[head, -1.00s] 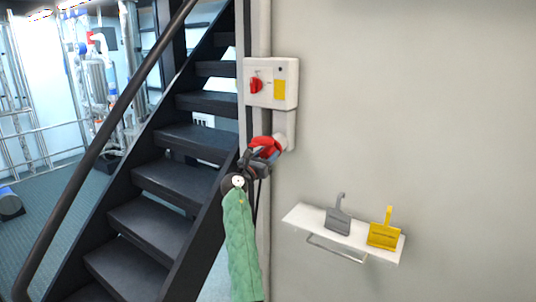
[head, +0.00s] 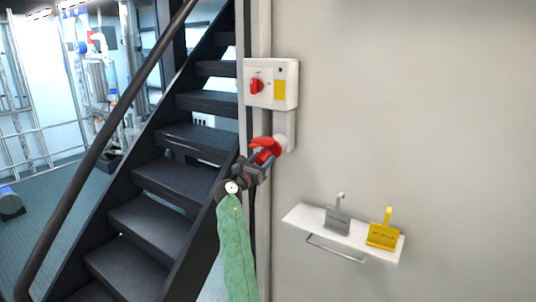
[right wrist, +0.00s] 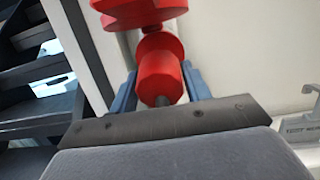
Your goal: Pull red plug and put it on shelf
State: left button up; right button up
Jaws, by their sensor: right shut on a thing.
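The red plug (head: 266,149) is at the white wall socket (head: 290,130) below the switch box. I cannot tell whether it is still seated in the socket or just clear of it. My right gripper (head: 262,160) is shut on it. In the right wrist view, the plug's red cylinder (right wrist: 160,72) lies between my blue fingers, with another wider red part above it. The white shelf (head: 308,218) is on the wall at the lower right, below the plug. My left gripper is not in view.
A grey tag (head: 338,222) and a yellow tag (head: 382,236) stand on the shelf; its left end is bare. A thin rail hangs under it. A switch box (head: 271,83) with a red knob is above the socket. Dark stairs (head: 165,185) rise at left.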

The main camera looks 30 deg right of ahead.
jog(key=shift+v, duration=1.35)
jog(key=s+a+f+n+t+y+b, duration=0.1)
jog(key=s+a+f+n+t+y, duration=0.5)
jog(key=a+f, duration=0.8)
jog(key=s+a+f+n+t+y+b, duration=0.1)
jog(key=s+a+f+n+t+y, duration=0.5)
jog(key=s+a+f+y, duration=0.7)
jog(key=s+a+f+n, duration=0.1)
jog(key=s+f, duration=0.1)
jog(key=s, duration=0.1)
jog(key=shift+s+t, duration=0.3)
jog(key=shift+s, duration=0.05)
jog(key=shift+a, duration=0.15)
